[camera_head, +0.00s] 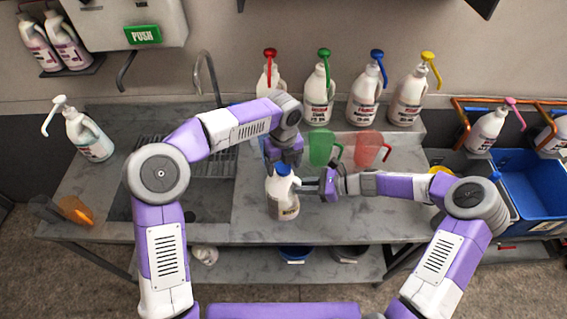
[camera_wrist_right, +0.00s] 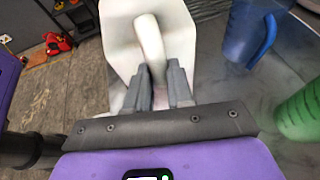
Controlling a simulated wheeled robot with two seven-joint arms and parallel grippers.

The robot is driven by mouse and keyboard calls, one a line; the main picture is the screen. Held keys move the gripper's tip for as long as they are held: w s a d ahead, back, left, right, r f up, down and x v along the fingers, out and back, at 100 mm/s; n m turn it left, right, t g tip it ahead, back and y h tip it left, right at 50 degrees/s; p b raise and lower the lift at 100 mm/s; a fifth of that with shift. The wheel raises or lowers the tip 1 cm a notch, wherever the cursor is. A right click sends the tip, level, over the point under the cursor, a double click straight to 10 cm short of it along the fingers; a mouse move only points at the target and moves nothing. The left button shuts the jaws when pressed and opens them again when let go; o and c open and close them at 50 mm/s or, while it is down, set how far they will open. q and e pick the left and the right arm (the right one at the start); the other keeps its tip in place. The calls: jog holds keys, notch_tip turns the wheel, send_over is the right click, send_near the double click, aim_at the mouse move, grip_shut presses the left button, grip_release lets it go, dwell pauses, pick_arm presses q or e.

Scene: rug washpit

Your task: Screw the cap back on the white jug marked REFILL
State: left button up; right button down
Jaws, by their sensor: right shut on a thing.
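A white jug (camera_head: 283,197) stands upright near the front middle of the grey counter; its label is too small to read. A blue cap (camera_head: 284,170) shows at its top; whether it sits on the neck is unclear. My left gripper (camera_head: 284,164) points down right over the cap, and whether its fingers grip it is not clear. My right gripper (camera_head: 304,187) comes from the right and is shut on the jug's handle. In the right wrist view the white jug (camera_wrist_right: 122,38) fills the upper middle, with its handle between the fingers of my right gripper (camera_wrist_right: 158,85).
Green (camera_head: 321,147) and red (camera_head: 368,147) measuring jugs stand close behind right. Several pump bottles (camera_head: 318,105) line the back ledge. A sink (camera_head: 185,209) lies left, a pump bottle (camera_head: 90,140) beyond it. A blue bin (camera_head: 530,190) stands far right.

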pick_arm(q)
notch_tip(320, 180, up, 12)
dwell(0.6)
pick_arm(e)
jog(key=c, duration=0.9)
grip_release()
pick_arm(q)
jog(key=shift+f, duration=0.3)
pick_arm(e)
jog(key=v, duration=0.7)
jog(key=shift+d, duration=0.3)
